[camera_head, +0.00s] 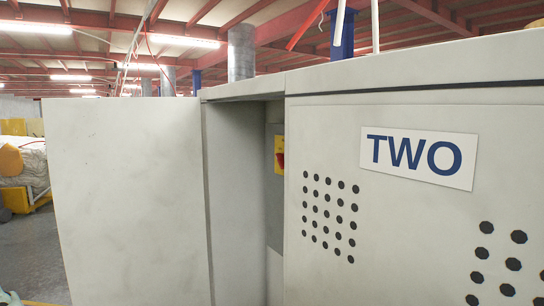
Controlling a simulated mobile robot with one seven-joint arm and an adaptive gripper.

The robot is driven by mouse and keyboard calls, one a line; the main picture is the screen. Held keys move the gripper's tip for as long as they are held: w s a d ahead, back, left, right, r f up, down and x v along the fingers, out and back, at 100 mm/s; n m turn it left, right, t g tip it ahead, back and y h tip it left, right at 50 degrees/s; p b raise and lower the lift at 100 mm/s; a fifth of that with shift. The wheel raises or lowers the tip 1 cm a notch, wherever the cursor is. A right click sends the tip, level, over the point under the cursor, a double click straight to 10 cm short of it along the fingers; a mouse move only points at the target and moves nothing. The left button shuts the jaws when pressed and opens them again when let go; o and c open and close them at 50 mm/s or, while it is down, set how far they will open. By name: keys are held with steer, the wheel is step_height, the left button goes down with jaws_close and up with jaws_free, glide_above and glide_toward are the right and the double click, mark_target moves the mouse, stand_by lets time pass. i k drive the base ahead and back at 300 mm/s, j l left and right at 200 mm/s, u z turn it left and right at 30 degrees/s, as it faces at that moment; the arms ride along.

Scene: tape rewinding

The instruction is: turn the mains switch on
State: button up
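The mains switch (280,158) is a red handle on a yellow plate, mounted on a grey panel (274,213) inside the recess of a pale grey cabinet. Its right side is cut off by the cabinet's front edge, so its handle position cannot be told. The cabinet door (130,200) on the left stands open, swung out to the left of the recess. I cannot make out my gripper in this view. A small dark and pale greenish shape shows at the bottom left corner, too cropped to identify.
The cabinet's right front panel (330,125) is closed, with a "TWO" sign (418,158) and black vent holes. The recess is narrow, between the open door and this panel. Floor (45,262) shows at far left, with yellow equipment (30,195) behind.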

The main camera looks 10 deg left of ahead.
mark_target(280, 156)
steer(key=i+j, duration=0.15)
steer(key=j, duration=0.2)
steer(key=i+j, duration=0.1)
steer(key=j, duration=0.3)
steer(key=i+j+z, duration=0.8)
steer(key=j, duration=0.15)
steer(key=k+l, duration=0.05)
steer(key=k, duration=0.05)
